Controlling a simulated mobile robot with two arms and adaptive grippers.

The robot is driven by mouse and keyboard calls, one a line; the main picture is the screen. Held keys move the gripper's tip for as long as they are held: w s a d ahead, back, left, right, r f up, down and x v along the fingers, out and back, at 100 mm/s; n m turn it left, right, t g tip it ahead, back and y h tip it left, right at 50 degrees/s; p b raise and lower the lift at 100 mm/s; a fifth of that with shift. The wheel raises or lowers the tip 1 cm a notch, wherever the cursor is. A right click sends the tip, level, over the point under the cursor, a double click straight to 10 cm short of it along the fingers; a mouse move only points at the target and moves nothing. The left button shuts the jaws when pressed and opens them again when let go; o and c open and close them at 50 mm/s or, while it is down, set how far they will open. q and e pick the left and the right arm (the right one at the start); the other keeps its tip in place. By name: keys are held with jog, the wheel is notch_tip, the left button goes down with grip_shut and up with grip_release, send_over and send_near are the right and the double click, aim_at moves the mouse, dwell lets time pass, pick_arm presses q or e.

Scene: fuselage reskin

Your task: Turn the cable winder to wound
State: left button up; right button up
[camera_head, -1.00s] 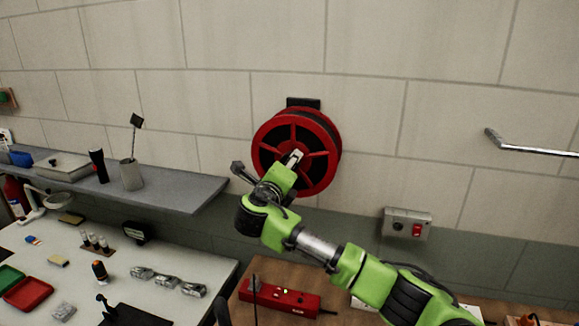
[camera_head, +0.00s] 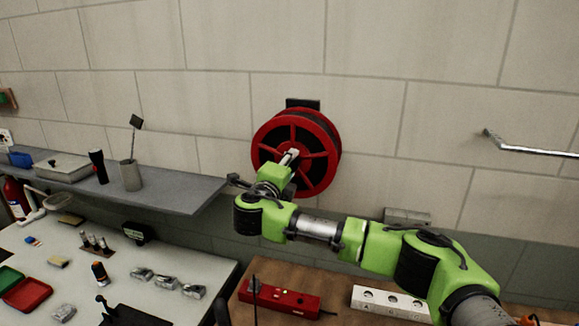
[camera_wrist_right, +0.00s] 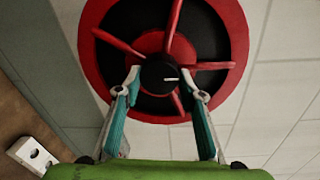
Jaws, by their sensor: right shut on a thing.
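The cable winder (camera_head: 318,138) is a red spoked reel with a dark drum, mounted on the block wall. In the right wrist view the winder (camera_wrist_right: 240,32) fills the upper middle, with a black hub knob (camera_wrist_right: 158,76) bearing a white mark that points right. My right gripper (camera_head: 290,157) is at the reel's hub. In the right wrist view its two fingers (camera_wrist_right: 166,84) sit on either side of the black knob, shut on it. The gripper's body hides the lower left of the reel in the head view. My left gripper is not in view.
A grey shelf (camera_head: 175,197) with a cup and a torch stands left of the winder. Below is a bench with a red box (camera_head: 280,298) and a white socket strip (camera_head: 388,301). A metal rail (camera_head: 530,148) is on the wall at right.

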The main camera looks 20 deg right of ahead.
jog(key=shift+d+r, duration=0.1)
jog(key=shift+r, duration=0.25)
jog(key=o, duration=1.1)
jog(key=shift+w+f, duration=0.15)
jog(key=shift+f, duration=0.1)
jog(key=v, duration=1.2)
jog(key=shift+f, duration=0.1)
